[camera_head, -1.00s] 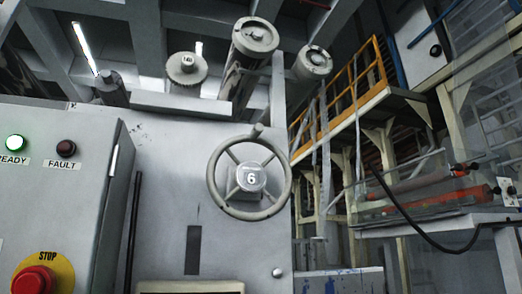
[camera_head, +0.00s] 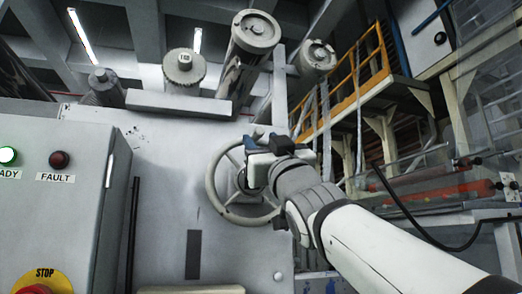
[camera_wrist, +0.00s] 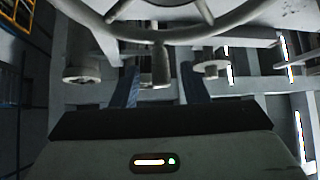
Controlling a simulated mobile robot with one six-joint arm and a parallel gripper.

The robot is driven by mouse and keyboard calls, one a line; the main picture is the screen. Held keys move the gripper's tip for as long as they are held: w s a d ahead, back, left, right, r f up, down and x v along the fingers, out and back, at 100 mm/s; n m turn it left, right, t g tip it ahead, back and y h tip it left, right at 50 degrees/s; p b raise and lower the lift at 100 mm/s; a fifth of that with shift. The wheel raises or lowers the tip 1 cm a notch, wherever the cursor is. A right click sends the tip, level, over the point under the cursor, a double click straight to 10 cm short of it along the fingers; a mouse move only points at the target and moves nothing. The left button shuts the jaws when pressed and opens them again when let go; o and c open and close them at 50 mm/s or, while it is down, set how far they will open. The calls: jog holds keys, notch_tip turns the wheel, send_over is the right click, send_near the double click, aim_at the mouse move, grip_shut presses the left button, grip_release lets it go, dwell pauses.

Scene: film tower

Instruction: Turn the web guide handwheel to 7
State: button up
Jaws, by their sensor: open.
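The grey handwheel (camera_head: 213,183) is on the front of the pale machine panel. Its left and lower rim show; its hub and number are hidden behind my gripper (camera_head: 247,160). In the wrist view, the wheel's rim (camera_wrist: 150,36) and spokes cross the top. A short grey peg, seemingly the wheel's handle (camera_wrist: 161,65), stands out from the rim. My gripper's two blue fingers (camera_wrist: 160,83) are open, one on each side of the peg in the picture, with gaps on both sides. I cannot tell how deep the peg sits between them.
A control box (camera_head: 55,215) with a lit READY lamp (camera_head: 8,156), a FAULT lamp (camera_head: 60,160) and a red STOP button (camera_head: 38,288) stands at the left. Rollers (camera_head: 183,68) sit above the panel. A yellow railing (camera_head: 345,87) and a dark cable (camera_head: 408,218) are at the right.

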aim_at(257, 140)
jog(key=shift+p+x, duration=0.7)
jog(key=shift+x, duration=1.25)
grip_shut()
jog(key=shift+d+f, duration=0.1)
jog(key=shift+d, duration=0.2)
